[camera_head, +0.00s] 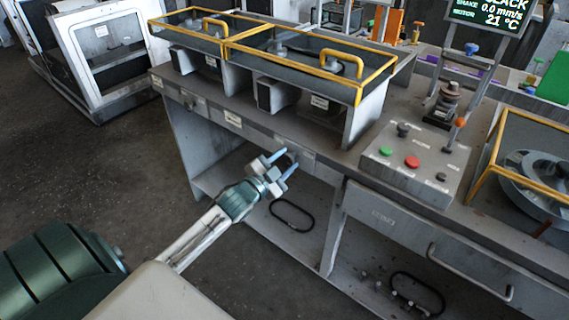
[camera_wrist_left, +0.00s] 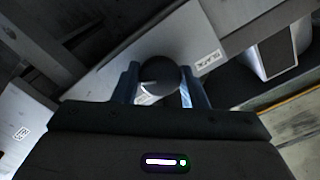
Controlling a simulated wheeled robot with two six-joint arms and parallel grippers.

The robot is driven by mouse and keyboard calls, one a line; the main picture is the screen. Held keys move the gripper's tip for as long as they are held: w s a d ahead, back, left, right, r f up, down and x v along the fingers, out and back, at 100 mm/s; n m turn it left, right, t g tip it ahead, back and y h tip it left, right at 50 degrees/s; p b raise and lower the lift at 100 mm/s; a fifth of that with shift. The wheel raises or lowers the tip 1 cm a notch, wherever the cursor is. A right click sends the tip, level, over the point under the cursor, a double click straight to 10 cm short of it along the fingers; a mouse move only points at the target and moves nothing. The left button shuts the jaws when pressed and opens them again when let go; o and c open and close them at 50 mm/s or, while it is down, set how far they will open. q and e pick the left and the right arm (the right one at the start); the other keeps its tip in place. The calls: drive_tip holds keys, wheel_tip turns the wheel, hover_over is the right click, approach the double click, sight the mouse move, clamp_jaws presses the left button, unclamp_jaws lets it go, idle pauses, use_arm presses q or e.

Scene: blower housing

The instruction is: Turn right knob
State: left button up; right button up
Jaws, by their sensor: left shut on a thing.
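The right knob (camera_head: 289,158) is a dark round knob on the front face of the grey bench, below the right yellow-framed box. My left gripper (camera_head: 288,162) reaches it from the front, its two blue fingers on either side of the knob. In the left wrist view the knob (camera_wrist_left: 158,76) sits between the fingertips, with a light mark on its left side. The gripper is shut on it. The fingers partly cover the knob in the head view. My right gripper is not in view.
A control box (camera_head: 415,165) with green and red buttons stands on the bench to the right. Two yellow-framed boxes (camera_head: 318,75) sit above the knob. Another knob (camera_head: 187,99) is farther left on the bench front. Open floor (camera_head: 90,180) lies to the left.

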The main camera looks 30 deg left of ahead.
use_arm(q)
drive_tip(key=shift+m, duration=0.3)
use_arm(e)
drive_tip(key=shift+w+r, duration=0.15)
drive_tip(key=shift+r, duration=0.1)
use_arm(q)
drive_tip(key=o, duration=1)
drive_tip(key=shift+c, duration=0.2)
drive_tip(key=shift+s, duration=0.1)
